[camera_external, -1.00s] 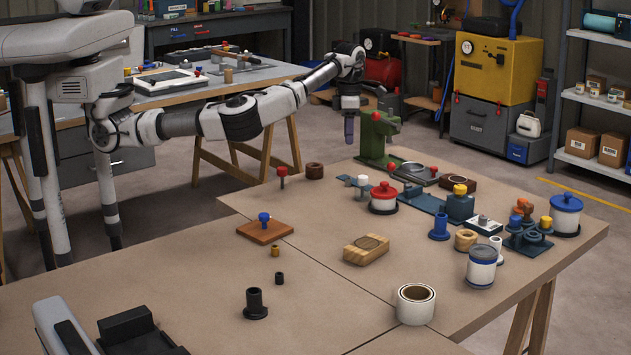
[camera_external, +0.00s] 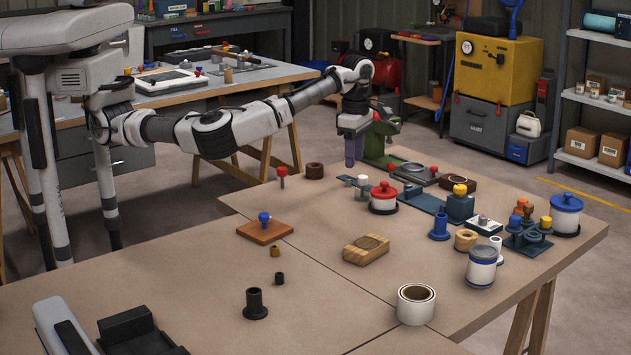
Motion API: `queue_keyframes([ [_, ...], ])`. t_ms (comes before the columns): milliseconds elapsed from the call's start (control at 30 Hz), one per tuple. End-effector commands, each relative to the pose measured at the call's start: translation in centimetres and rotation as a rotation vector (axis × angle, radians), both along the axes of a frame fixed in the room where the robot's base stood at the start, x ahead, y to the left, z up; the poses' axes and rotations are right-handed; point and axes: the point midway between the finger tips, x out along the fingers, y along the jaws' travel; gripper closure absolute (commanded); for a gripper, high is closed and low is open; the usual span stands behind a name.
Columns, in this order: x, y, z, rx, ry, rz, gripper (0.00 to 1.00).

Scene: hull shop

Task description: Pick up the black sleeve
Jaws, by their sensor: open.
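A black flanged sleeve (camera_external: 255,304) stands upright on the near part of the brown table, left of the seam. A smaller plain black sleeve (camera_external: 280,278) stands just behind and to the right of it. I cannot tell from looks alone which of the two is the black sleeve named. My gripper (camera_external: 358,158) is open and empty, pointing down near the table's far edge beside the green stand. It is well behind both black pieces and apart from them. The stand partly merges with the gripper in the picture.
A wooden block (camera_external: 366,249), a brown plate with a blue knob (camera_external: 265,230) and a small brass ring (camera_external: 276,251) lie between. A white roll (camera_external: 415,304) stands at the right front. Several coloured parts crowd the right. The front middle is clear.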

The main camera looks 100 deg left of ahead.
Motion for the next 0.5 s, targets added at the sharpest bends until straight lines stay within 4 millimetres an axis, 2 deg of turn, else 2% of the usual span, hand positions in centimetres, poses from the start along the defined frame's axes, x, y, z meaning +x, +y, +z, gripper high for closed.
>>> queue_keyframes([
  [33,-0.2,-4.4,0.5,0.002,0.003,-0.107,0.58],
  [100,-0.9,-9.8,0.6,0.002,0.002,-0.253,0.58],
  [167,-1.9,-14.4,0.7,-0.001,0.002,-0.380,0.58],
  [200,-2.8,-17.3,0.8,0.000,0.002,-0.464,0.58],
  [300,-5.4,-24.1,1.0,0.000,-0.002,-0.664,0.58],
  [400,-8.1,-29.3,1.2,0.000,-0.005,-0.829,0.58],
  [500,-10.3,-32.8,1.2,0.000,-0.008,-0.948,0.58],
])
